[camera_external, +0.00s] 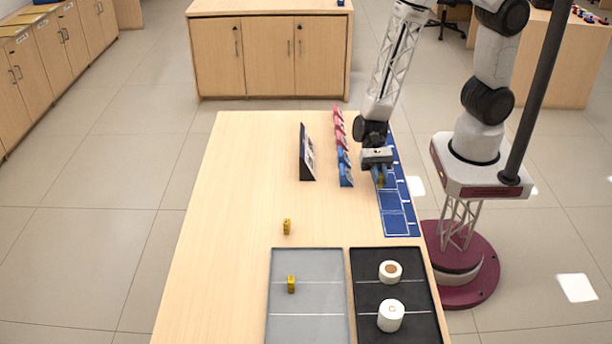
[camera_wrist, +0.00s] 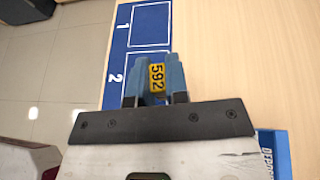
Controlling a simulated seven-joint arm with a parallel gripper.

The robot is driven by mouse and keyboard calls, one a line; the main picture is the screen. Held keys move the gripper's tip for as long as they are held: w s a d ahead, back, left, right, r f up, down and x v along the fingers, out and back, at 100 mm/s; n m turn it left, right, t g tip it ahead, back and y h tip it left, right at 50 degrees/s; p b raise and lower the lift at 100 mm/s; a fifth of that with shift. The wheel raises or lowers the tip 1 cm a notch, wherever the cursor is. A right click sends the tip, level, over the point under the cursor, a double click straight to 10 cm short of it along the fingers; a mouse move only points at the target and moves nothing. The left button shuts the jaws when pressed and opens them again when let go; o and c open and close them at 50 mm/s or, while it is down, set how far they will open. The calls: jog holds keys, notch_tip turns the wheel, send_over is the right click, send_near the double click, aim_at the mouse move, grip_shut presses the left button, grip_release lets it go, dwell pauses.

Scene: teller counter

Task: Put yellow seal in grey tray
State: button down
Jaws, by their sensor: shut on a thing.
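My gripper (camera_external: 379,175) is shut on a yellow seal, above or at the blue marked mat (camera_external: 397,224) on the right side of the table. In the wrist view the held yellow seal (camera_wrist: 157,78) shows the number 592 between the blue fingers of my gripper (camera_wrist: 156,85). A second yellow seal (camera_external: 287,226) stands on the bare wood behind the grey tray (camera_external: 309,262). A third yellow seal (camera_external: 291,284) stands inside the grey tray, near its upper line. How high the held seal is above the mat is hard to tell.
A black tray (camera_external: 370,263) beside the grey one holds two white rolls (camera_external: 390,272). A row of red and blue items (camera_external: 341,145) and a dark upright sign (camera_external: 306,153) stand left of my gripper. The left part of the table is clear.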

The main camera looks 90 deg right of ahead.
jog(key=shift+t, duration=0.4)
jog(key=w+a, duration=0.1)
jog(key=a, duration=0.2)
jog(key=w+a, duration=0.2)
jog(key=a, duration=0.2)
jog(key=w+a, duration=0.1)
jog(key=a, duration=0.2)
jog(key=shift+w+a+r, duration=0.2)
jog(key=shift+w+a, duration=0.1)
jog(key=shift+w, duration=0.1)
jog(key=shift+m+t, duration=0.4)
jog(key=shift+m, duration=0.2)
jog(key=a, duration=0.4)
jog(key=w+a+r, duration=0.1)
jog(key=a, duration=0.3)
jog(key=w+a, duration=0.1)
jog(key=a, duration=0.3)
jog(key=shift+w+a+r, duration=0.1)
jog(key=shift+w+r, duration=0.05)
jog(key=shift+w, duration=0.05)
jog(key=shift+w, duration=0.1)
send_over(323, 283)
jog(key=shift+f, duration=0.75)
jog(key=shift+f, duration=0.15)
jog(key=shift+f, duration=1.6)
jog(key=shift+f, duration=0.15)
